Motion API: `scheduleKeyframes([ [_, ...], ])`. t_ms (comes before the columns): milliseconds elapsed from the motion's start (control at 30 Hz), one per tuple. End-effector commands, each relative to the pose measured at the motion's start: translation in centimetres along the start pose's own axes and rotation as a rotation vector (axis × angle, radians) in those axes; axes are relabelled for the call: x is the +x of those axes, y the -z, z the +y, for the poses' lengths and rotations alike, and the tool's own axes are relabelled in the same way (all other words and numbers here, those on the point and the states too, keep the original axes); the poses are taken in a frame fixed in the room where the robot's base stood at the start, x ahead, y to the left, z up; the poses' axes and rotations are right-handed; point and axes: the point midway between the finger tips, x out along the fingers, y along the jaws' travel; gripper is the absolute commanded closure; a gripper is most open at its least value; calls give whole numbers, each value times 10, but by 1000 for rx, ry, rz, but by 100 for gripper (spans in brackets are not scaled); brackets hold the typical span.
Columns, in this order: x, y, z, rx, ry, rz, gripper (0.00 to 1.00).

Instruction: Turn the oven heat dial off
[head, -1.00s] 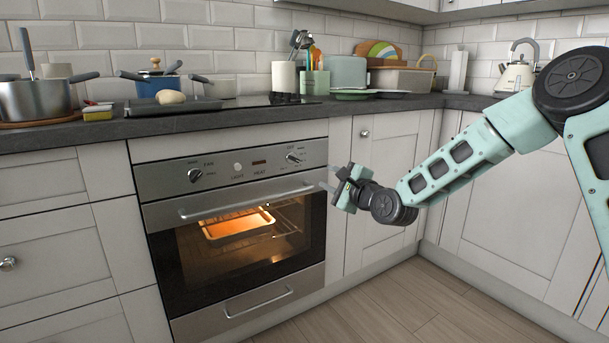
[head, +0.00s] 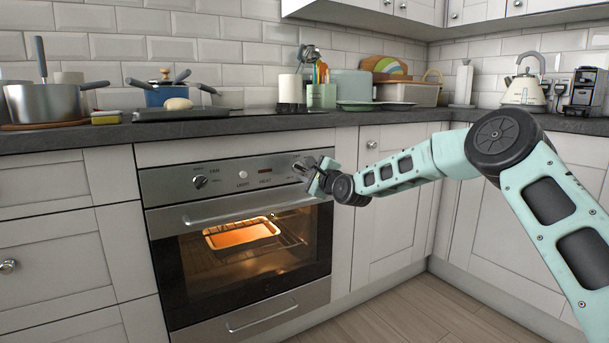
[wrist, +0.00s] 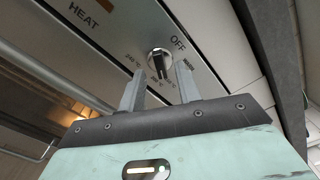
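The oven heat dial (wrist: 159,63) is a small silver knob with a dark bar across it, on the steel control panel (wrist: 115,28). "OFF" is printed up and right of it, "HEAT" to the left. I cannot tell its exact setting. My gripper (wrist: 159,68) is open, one finger either side of the dial's lower part, with gaps visible; whether the tips reach around the knob is unclear. In the head view my gripper (head: 306,172) is at the panel's right end and hides most of the dial. The oven (head: 240,235) is lit orange inside.
The fan dial (head: 200,182) is at the panel's left. The oven door handle (head: 250,207) runs just below the panel, and the worktop edge (head: 240,123) juts above. A tray (head: 242,233) sits inside the closed oven. Pots and other kitchenware stand on the worktop.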

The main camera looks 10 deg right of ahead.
Motion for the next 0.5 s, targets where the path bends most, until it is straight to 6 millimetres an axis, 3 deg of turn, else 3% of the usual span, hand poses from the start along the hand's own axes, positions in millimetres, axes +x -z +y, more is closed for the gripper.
scheduleKeyframes([
  [200,17,1,0,-1,0,1,66],
  [500,20,0,0,-1,0,1,66],
])
